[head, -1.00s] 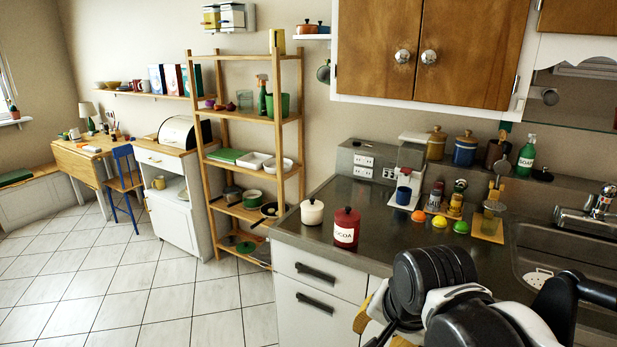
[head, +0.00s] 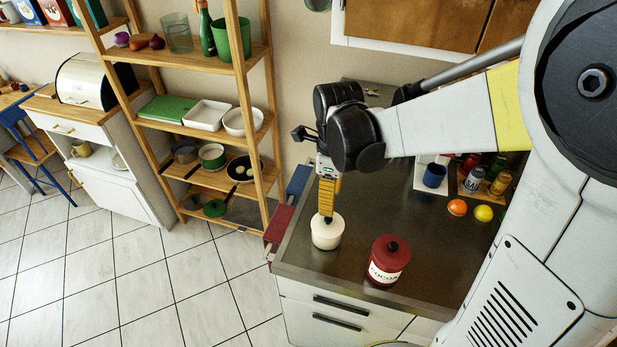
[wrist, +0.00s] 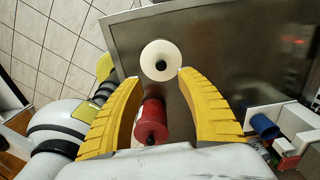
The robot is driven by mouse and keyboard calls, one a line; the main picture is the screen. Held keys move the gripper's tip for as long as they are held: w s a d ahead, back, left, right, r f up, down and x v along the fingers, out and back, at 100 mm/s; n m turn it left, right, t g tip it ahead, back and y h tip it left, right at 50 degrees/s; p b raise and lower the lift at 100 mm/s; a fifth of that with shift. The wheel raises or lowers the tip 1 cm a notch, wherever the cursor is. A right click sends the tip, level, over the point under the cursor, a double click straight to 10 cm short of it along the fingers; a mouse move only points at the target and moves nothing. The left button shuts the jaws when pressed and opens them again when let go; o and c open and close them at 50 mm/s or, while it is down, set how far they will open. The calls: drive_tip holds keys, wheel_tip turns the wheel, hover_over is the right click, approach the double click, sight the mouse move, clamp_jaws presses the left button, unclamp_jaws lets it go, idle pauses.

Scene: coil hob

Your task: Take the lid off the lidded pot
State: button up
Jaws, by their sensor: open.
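A cream pot (head: 326,236) with a lid and a small dark knob stands upright on the counter near its left end. It also shows in the wrist view (wrist: 153,52), just beyond the fingertips, its knob roughly midway between them. The lid looks seated on the pot. My gripper (head: 327,213) points down at the cream pot's top, its yellow fingers spread with nothing held. In the wrist view the open fingers (wrist: 159,77) are apart on either side; contact with the knob cannot be told.
A red cocoa canister (head: 388,266) with a dark-knobbed lid stands close to the right of the cream pot. A blue mug (head: 434,176), an orange (head: 457,207) and a lemon (head: 483,213) are further right. A wooden shelf (head: 262,120) stands left of the counter.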

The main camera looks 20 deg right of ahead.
sight(328, 218)
drive_tip(key=f, duration=0.3)
drive_tip(key=shift+s+b, duration=0.25)
drive_tip(key=shift+b, duration=0.1)
drive_tip(key=f, duration=0.2)
drive_tip(key=f+b, duration=0.2)
drive_tip(key=f, duration=0.1)
drive_tip(key=shift+w+f, duration=0.3)
drive_tip(key=shift+w, duration=0.1)
clamp_jaws()
